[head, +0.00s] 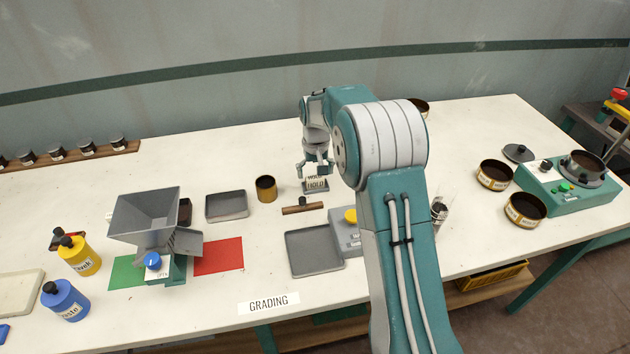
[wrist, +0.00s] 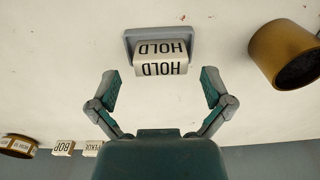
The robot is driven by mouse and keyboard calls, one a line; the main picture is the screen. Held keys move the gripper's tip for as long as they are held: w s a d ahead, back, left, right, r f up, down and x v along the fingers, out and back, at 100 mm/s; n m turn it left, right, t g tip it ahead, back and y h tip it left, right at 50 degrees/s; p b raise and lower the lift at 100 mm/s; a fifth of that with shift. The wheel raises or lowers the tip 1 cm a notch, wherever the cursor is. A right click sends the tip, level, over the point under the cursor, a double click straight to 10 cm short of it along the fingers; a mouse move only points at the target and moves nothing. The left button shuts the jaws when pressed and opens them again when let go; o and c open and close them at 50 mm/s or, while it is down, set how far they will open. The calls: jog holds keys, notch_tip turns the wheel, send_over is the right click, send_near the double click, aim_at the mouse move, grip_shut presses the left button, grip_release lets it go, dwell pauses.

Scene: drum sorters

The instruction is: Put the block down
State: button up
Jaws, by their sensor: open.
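In the head view the block and holder (head: 316,185) stand on the white table, just below my gripper (head: 315,172). In the wrist view my gripper (wrist: 160,86) is open, one finger on each side of the block's lower edge, with gaps on both sides. Nothing is held. Whether the block rests fully in the holder is hard to tell.
A brass-coloured cup (head: 266,189) stands left of the holder. A hopper machine (head: 145,215) stands further left. The table behind the holder is mostly clear.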

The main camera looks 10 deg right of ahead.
aim_at(316, 178)
jog(key=s+r+t, duration=0.1)
jog(key=s+r, duration=0.3)
jog(key=r, duration=0.5)
jog(key=s+r, duration=0.4)
jog(key=r, duration=0.5)
jog(key=s+r+t, duration=0.2)
jog(key=s, duration=0.7)
jog(key=s+r+t, duration=0.1)
jog(key=s+r, duration=0.2)
jog(key=s, duration=0.6)
jog(key=s+f+t, duration=0.1)
jog(key=s+f, duration=0.3)
jog(key=s, duration=0.6)
jog(key=shift+t, duration=0.3)
